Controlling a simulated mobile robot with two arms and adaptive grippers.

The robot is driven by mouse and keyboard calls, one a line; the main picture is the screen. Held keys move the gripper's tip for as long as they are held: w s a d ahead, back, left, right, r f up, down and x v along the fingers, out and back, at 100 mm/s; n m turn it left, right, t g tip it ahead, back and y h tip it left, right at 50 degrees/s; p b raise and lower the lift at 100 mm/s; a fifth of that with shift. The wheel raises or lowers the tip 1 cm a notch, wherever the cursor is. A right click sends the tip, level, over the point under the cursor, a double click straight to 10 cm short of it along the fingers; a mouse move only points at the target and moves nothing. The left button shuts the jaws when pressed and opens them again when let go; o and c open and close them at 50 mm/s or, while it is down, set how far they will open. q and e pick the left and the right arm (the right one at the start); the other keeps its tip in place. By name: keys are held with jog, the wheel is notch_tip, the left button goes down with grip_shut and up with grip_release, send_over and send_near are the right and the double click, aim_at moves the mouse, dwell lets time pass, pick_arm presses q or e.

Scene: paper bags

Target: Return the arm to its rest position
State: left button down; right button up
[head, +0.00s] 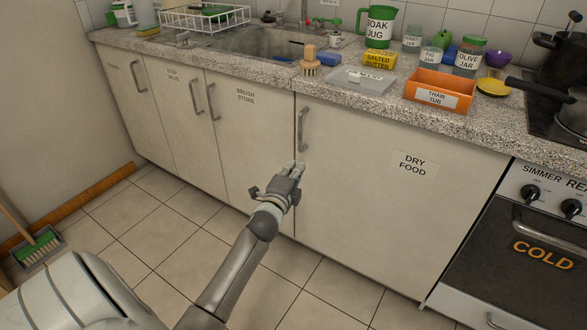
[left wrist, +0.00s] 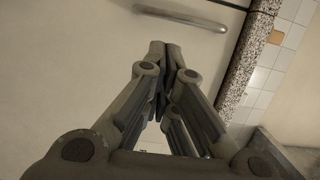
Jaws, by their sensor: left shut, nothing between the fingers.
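My left gripper (head: 296,168) is stretched forward in front of the lower cabinet doors in the head view. It is below the vertical handle (head: 302,130) of the door labelled DRY FOOD (head: 400,205). In the left wrist view its fingertips (left wrist: 165,50) are together with nothing between them. A metal handle (left wrist: 180,18) shows just beyond the fingertips there, apart from them as far as I can tell. The DRY FOOD door looks closed. My right gripper is in neither view.
The granite counter (head: 330,88) runs above the doors. An oven (head: 510,255) stands at the right. A dustpan with brush (head: 38,245) lies on the floor at the left. The tiled floor is otherwise clear.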

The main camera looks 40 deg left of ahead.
pick_arm(q)
jog(key=shift+s, duration=0.35)
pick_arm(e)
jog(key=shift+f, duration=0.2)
